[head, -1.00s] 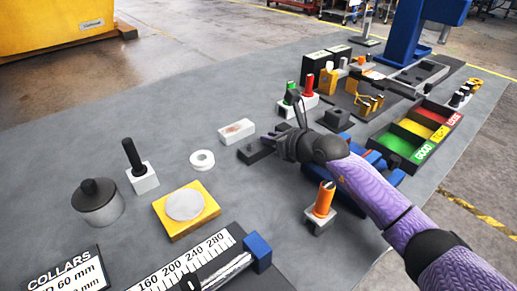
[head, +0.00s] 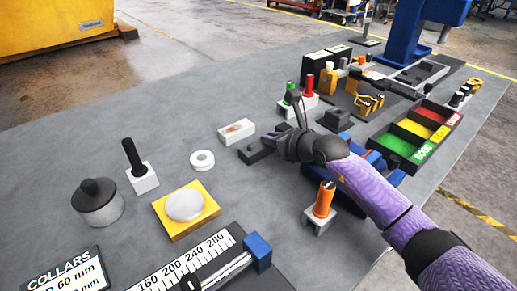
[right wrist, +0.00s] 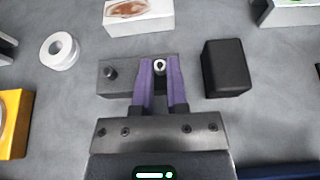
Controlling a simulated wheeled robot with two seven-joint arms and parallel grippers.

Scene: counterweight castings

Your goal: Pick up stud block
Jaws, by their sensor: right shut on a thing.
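The stud block (head: 254,152) is a dark grey rectangular block lying on the grey mat, left of my right gripper (head: 277,141) in the head view. In the right wrist view the block (right wrist: 112,81) has a short dark stud on its left part. The purple fingers of my right gripper (right wrist: 161,66) stand over its right part, shut on a round light-topped stud between their tips. The block looks level and at mat height; whether it touches the mat is unclear. My left gripper is not in view.
A white block with a brown patch (right wrist: 138,14) lies just beyond the stud block. A white ring (right wrist: 60,51) is to the left and a black block (right wrist: 226,68) close to the right. An orange-handled tool (head: 322,203) stands near my right forearm.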

